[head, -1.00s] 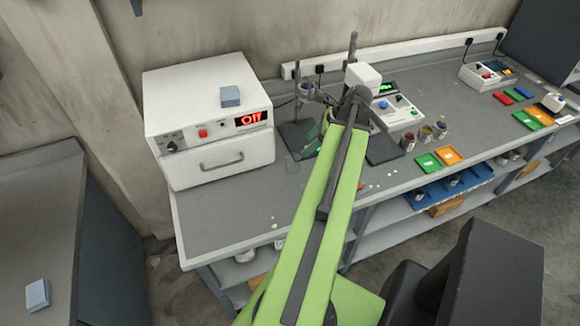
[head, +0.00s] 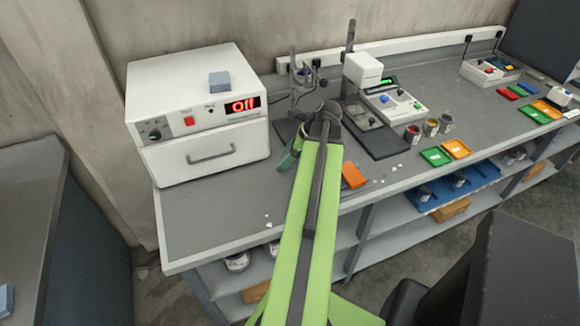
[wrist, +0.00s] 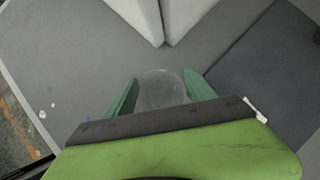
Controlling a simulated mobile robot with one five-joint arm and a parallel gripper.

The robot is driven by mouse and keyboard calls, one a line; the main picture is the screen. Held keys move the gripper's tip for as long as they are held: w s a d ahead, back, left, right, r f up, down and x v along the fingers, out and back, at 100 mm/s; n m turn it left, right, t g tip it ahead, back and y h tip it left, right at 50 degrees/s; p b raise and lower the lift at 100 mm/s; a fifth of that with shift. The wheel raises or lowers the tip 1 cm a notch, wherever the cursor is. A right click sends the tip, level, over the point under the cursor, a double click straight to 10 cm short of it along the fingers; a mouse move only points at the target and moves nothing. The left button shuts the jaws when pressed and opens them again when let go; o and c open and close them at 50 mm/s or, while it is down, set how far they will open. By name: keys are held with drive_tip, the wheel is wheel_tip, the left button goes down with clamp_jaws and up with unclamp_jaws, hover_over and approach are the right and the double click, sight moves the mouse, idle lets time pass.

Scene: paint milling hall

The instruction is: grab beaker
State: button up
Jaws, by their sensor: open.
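The beaker (wrist: 160,90) is clear glass and stands on the grey bench in the wrist view. My gripper (wrist: 162,82) is open, with one green finger on each side of the beaker. I cannot tell whether either finger touches the glass. The beaker's near part is hidden behind the dark edge of my gripper. In the head view my gripper (head: 289,158) is low over the bench, left of my arm and right of the oven. The beaker cannot be made out there.
A white oven (head: 200,115) with a red display stands left of my gripper, close by. A stand (head: 300,90) and a white instrument (head: 393,103) are behind. An orange item (head: 354,175) lies right of my arm. Bare bench (head: 200,225) lies in front of the oven.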

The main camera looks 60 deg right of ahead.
drive_tip(key=shift+w+f, duration=0.1)
drive_tip(key=c, duration=1.1)
drive_tip(key=shift+p, duration=0.3)
wheel_tip(320, 180, up, 28)
drive_tip(key=p, duration=2.8)
